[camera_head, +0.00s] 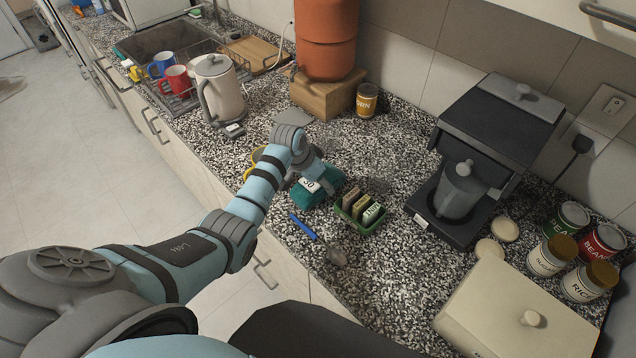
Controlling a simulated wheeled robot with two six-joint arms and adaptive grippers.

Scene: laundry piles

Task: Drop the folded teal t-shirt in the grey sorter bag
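A teal item (316,195) lies on the speckled counter, beside the front edge near the middle of the view. It looks like folded cloth, but I cannot be sure that it is a t-shirt. My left gripper (309,183) points down at its upper left part and hides some of it. I cannot tell whether the fingers touch it or are closed on it. A white label shows at the gripper's end. No grey sorter bag can be made out. My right gripper is not in view.
A green tray of packets (362,212), a blue pen (303,227) and a spoon (337,256) lie near the teal item. A cream kettle (219,92) stands behind left, a dark coffee machine (492,150) right. Several jars and a cream box (500,300) fill the right front.

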